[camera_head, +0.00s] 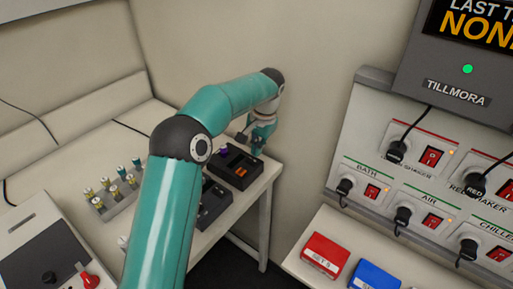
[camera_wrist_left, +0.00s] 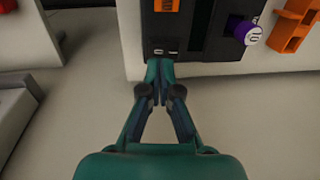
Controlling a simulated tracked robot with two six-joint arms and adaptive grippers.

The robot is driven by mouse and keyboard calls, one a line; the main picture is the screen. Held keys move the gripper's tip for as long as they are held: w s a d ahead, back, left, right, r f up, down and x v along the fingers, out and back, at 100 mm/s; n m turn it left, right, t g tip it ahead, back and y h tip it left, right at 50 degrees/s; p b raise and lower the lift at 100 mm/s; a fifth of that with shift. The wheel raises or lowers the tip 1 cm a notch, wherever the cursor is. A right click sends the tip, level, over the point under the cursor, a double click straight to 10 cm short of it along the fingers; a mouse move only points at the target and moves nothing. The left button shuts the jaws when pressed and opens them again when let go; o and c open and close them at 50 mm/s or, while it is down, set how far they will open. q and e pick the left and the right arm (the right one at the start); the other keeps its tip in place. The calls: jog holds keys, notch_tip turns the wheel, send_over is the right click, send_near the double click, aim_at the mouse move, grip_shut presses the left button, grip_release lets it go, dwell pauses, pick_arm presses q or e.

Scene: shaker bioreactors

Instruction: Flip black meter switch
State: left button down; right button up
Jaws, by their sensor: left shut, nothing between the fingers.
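A black meter (camera_head: 237,168) with an orange-framed panel lies near the far end of the bench. In the left wrist view the black meter (camera_wrist_left: 190,45) fills the top middle. A small dark switch-like part with pale marks (camera_wrist_left: 163,51) is on its near edge. My left gripper (camera_head: 257,150) is at the far edge of the meter in the head view. In the left wrist view its fingertips (camera_wrist_left: 160,64) are together and empty, right at that small part. I cannot tell whether they touch it. My right gripper is not in view.
A second black device (camera_head: 214,203) is beside the meter. A rack of vials (camera_head: 112,192) stands left of my arm. A purple-capped item (camera_wrist_left: 245,32) and an orange holder (camera_wrist_left: 292,27) are near the meter. A panel of red switches (camera_head: 420,185) is at the right.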

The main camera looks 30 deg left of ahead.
pick_arm(q)
notch_tip(320, 180, up, 11)
jog(key=d, duration=0.2)
jog(key=shift+f, duration=0.15)
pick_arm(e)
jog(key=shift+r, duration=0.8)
pick_arm(q)
jog(key=shift+d, duration=0.1)
jog(key=shift+a+b, duration=0.5)
jog(key=shift+a, duration=0.25)
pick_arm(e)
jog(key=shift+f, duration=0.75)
pick_arm(q)
jog(key=shift+r, duration=0.2)
jog(key=shift+s, duration=0.1)
